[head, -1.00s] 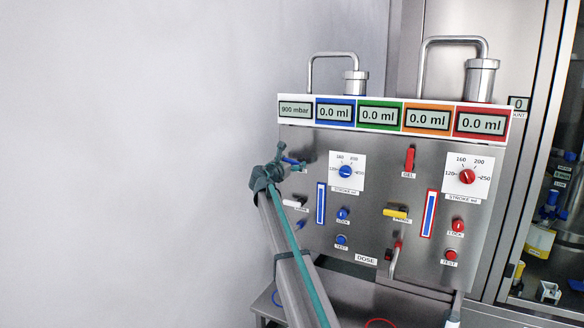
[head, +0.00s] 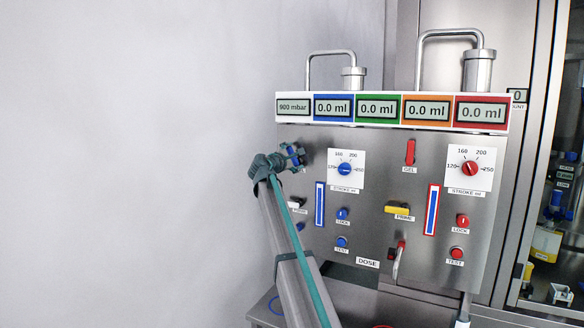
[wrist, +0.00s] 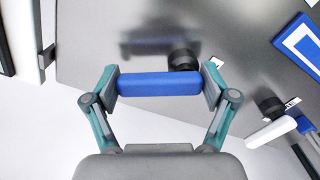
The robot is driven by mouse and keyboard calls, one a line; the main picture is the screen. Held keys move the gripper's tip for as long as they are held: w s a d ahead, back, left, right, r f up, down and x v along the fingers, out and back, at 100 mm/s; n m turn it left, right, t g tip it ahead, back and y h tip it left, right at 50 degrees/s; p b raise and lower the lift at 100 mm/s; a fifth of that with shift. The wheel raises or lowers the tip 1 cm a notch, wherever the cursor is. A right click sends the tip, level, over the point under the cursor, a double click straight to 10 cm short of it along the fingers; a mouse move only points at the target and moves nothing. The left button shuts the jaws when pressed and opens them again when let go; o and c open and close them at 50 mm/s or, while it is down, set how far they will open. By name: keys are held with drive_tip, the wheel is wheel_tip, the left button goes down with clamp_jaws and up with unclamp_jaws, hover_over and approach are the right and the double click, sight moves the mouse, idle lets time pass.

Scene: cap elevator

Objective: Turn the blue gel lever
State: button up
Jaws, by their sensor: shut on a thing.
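The blue gel lever (head: 293,155) is at the upper left of the steel panel, partly covered by my gripper in the head view. In the wrist view the lever (wrist: 158,84) is a blue bar lying across the picture, with a black round pivot near its right end. My gripper (wrist: 161,83) is shut on it, one finger at each end of the bar. In the head view my gripper (head: 290,158) is at the panel's left edge, and the lever looks steeply tilted. Its label is hidden.
Right of the lever are a blue stroke dial (head: 344,169) and a blue-framed gauge strip (head: 320,204). A white lever (head: 296,203) sits just below my gripper. A red gel lever (head: 410,152) is farther right. Left of the panel is free room before a plain wall.

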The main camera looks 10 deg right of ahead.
drive_tip(key=m+b, duration=0.1)
drive_tip(key=m, duration=0.1)
drive_tip(key=m+b, duration=0.2)
drive_tip(key=d+m+b, duration=0.1)
drive_tip(key=b, duration=0.1)
drive_tip(key=shift+s+r+m, duration=0.2)
drive_tip(key=shift+s+m, duration=0.1)
drive_tip(key=shift+m, duration=0.1)
drive_tip(key=shift+r, duration=0.1)
drive_tip(key=o, duration=1)
drive_tip(key=shift+s, duration=0.1)
drive_tip(key=v, duration=1.2)
